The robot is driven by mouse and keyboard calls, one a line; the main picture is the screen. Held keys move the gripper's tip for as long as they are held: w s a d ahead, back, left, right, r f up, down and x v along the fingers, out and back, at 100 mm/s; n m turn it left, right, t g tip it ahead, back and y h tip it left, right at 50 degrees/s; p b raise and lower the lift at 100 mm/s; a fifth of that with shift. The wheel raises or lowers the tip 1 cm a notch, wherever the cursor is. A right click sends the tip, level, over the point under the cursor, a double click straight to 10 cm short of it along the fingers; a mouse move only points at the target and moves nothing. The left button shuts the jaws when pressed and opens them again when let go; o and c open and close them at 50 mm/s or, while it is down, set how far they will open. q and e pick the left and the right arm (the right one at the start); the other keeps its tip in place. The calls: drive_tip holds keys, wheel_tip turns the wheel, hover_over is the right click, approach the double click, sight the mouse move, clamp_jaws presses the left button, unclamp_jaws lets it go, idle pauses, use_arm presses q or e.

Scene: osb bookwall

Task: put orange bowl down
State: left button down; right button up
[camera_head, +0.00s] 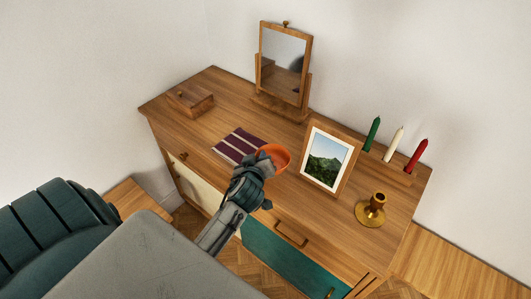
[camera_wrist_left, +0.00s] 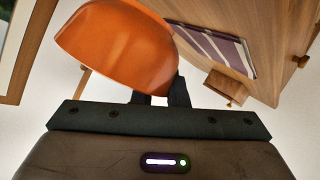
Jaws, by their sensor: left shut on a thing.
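The orange bowl (camera_head: 276,156) is held over the wooden dresser top, near its front edge, in the head view. My left gripper (camera_head: 264,160) is shut on it. The bowl fills the upper left of the left wrist view (camera_wrist_left: 115,45), with the dark fingers (camera_wrist_left: 162,92) at its lower rim. I cannot tell whether the bowl touches the dresser top (camera_head: 210,132). Part of the bowl is hidden behind the gripper in the head view. My right gripper is not seen.
A purple striped cloth or book (camera_head: 238,147) lies left of the bowl. A framed picture (camera_head: 327,158) stands close on the right, a mirror (camera_head: 284,65) behind. A wooden box (camera_head: 190,98), brass candlestick (camera_head: 371,209) and three candles (camera_head: 395,143) are further off.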

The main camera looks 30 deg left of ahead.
sight(266, 148)
use_arm(q)
drive_tip(key=shift+w, duration=1.45)
drive_tip(key=shift+w+p, duration=0.45)
wheel_tip(266, 148, down, 3)
drive_tip(key=shift+s+f+p, duration=0.1)
drive_tip(key=shift+p, duration=0.3)
drive_tip(key=shift+f, duration=0.45)
drive_tip(key=c, duration=1.4)
unclamp_jaws()
drive_tip(key=shift+c, duration=0.2)
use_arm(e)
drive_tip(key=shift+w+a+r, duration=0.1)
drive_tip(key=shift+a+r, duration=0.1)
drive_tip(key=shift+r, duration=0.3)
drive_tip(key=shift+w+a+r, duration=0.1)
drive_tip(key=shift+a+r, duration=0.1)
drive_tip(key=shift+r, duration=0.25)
